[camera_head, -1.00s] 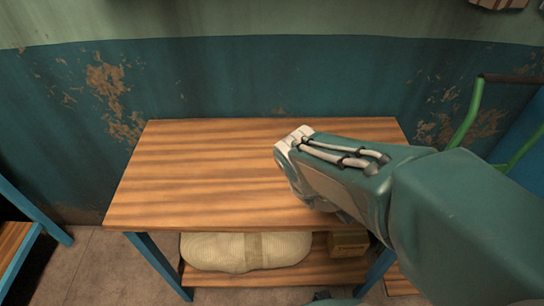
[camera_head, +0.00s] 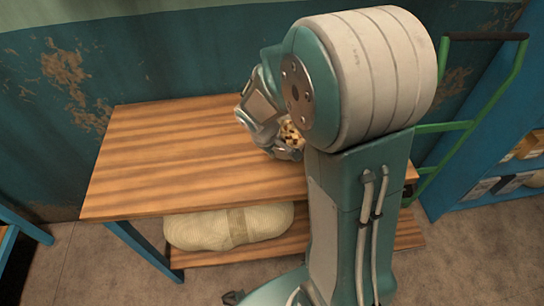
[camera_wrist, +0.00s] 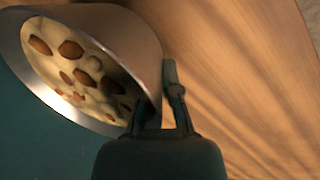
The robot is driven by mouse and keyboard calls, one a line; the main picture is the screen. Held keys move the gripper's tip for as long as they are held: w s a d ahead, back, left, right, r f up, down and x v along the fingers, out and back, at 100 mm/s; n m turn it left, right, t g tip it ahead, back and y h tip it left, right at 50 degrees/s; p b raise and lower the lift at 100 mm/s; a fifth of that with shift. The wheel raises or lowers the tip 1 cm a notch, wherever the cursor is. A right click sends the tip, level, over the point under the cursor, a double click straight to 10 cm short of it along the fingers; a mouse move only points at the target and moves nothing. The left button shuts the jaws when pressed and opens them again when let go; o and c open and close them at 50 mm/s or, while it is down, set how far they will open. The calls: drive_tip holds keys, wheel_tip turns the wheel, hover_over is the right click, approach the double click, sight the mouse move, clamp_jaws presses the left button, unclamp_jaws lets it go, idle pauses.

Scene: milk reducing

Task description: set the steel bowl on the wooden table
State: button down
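The steel bowl (camera_wrist: 142,32) fills the upper left of the wrist view, strongly tilted, with pale contents and brown pieces inside. My gripper (camera_wrist: 158,88) is at its rim, with a finger on each side of the bowl wall, and appears shut on it. In the head view only a small patch of the bowl's speckled contents (camera_head: 290,133) shows beneath my arm, over the right part of the wooden table (camera_head: 165,150). My arm hides most of the bowl and the fingers there. Whether the bowl touches the tabletop cannot be told.
The left and middle of the tabletop are clear. A pale sack (camera_head: 215,228) lies on the lower shelf. A green-framed cart (camera_head: 480,110) and a blue shelf with boxes (camera_head: 500,185) stand at the right. A wall is behind the table.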

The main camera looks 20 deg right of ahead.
sight(274, 162)
drive_tip(key=shift+w+f, duration=0.4)
drive_tip(key=shift+f, duration=1.45)
drive_tip(key=shift+f, duration=0.1)
drive_tip(key=c, duration=0.8)
unclamp_jaws()
drive_tip(key=v, duration=1.2)
drive_tip(key=s+a+r+m+t+y, duration=0.1)
drive_tip(key=s+r+m+t, duration=0.1)
drive_tip(key=s+r, duration=0.3)
drive_tip(key=s+a+r+m+t+y, duration=0.2)
drive_tip(key=s+r, duration=0.4)
drive_tip(key=s, duration=0.5)
drive_tip(key=shift+s+a+r+m, duration=0.25)
drive_tip(key=shift+s+m, duration=0.15)
drive_tip(key=shift+m, duration=0.4)
